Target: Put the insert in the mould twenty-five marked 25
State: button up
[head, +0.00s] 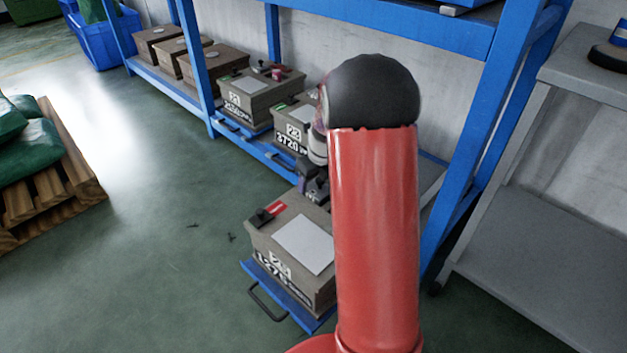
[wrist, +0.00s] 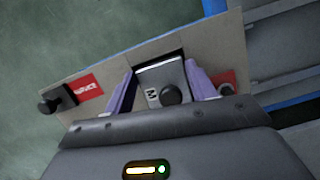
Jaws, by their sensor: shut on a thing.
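My gripper (wrist: 162,70) has purple fingers on either side of a grey metal insert (wrist: 150,78) with a dark round knob and a small dark-on-white mark. The insert is at a dark opening in the top of a beige-grey mould (wrist: 107,70); I cannot tell how deep it sits. In the head view this mould (head: 262,240) stands on a blue pulled-out tray (head: 285,297). Its front number is too blurred to read surely. It has a red label, a black knob and a pale plate on top. My red arm hides its right side; my gripper (head: 316,186) shows only partly.
Two more moulds (head: 255,92) (head: 297,115) stand on the blue rack (head: 207,110) behind, with several others further left. A grey bench (head: 540,215) is at the right. A wooden pallet (head: 50,195) with green sacks is at the left. The floor between is mostly clear.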

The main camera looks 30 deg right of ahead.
aim_at(320, 191)
jog(key=o, duration=1.6)
jog(key=shift+f, duration=0.1)
jog(key=shift+c, duration=0.2)
jog(key=s+a+r+n+p, duration=0.15)
jog(key=s+r+n, duration=0.25)
jog(key=r, duration=0.5)
jog(key=s+a+r+n+p, duration=0.1)
jog(key=s+a+r+n, duration=0.25)
jog(key=r, duration=0.45)
jog(key=s+a+r+n+t, duration=0.1)
jog(key=s+a+n, duration=0.4)
jog(key=s+n, duration=0.5)
jog(key=s+a+r+n+t, duration=0.1)
jog(key=s+a+r+n, duration=0.2)
jog(key=s+n, duration=0.7)
jog(key=a+n, duration=0.2)
jog(key=n, duration=0.4)
jog(key=shift+s+t+h, duration=0.3)
jog(key=shift+s, duration=0.1)
